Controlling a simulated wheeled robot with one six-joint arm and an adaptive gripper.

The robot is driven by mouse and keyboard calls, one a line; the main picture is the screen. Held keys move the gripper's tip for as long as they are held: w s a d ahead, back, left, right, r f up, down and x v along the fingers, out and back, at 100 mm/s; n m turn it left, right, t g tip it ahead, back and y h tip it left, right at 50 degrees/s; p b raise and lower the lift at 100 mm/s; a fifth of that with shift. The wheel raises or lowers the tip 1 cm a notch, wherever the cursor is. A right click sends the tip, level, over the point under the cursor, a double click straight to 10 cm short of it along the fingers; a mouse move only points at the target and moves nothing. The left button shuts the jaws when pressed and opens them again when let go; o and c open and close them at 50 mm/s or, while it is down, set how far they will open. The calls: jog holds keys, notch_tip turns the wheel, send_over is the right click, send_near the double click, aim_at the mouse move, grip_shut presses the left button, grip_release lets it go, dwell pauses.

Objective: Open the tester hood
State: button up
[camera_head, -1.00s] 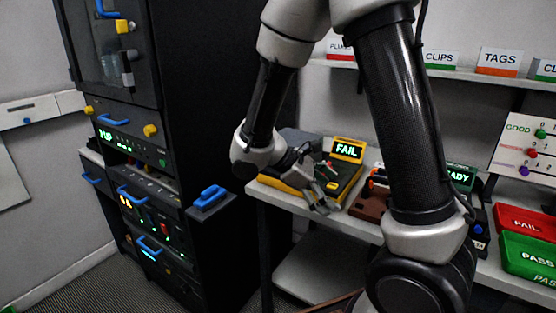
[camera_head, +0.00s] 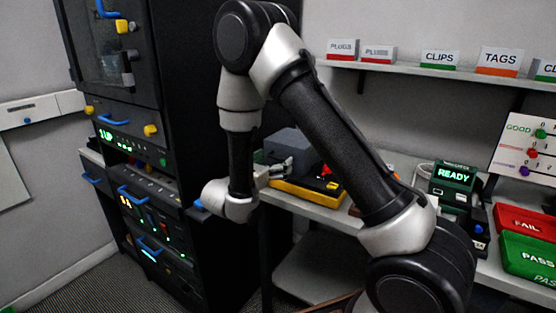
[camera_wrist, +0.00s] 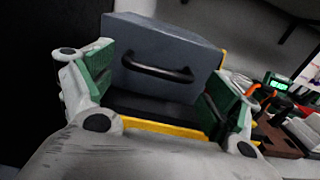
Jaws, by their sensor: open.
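The tester (camera_head: 308,190) is a yellow and black unit on the bench, partly hidden by my arm. Its grey hood (camera_head: 288,143) shows behind my gripper, and in the wrist view the hood (camera_wrist: 175,48) is a blue-grey box with a black bar handle (camera_wrist: 155,72) on its near face. I cannot tell for certain whether the hood sits fully down. My gripper (camera_head: 272,168) is open and empty at the tester's left end. In the wrist view its green-padded fingers (camera_wrist: 158,88) stand apart, with the handle in view between them; contact is not visible.
A black rack (camera_head: 165,130) with blue handles stands close to the left of my gripper. On the bench to the right are a green READY unit (camera_head: 453,176), a red FAIL tray (camera_head: 525,218) and a green PASS tray (camera_head: 525,250). A labelled shelf (camera_head: 400,68) runs above.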

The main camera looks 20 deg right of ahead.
jog(key=shift+x, duration=1.3)
jog(key=shift+c, duration=0.3)
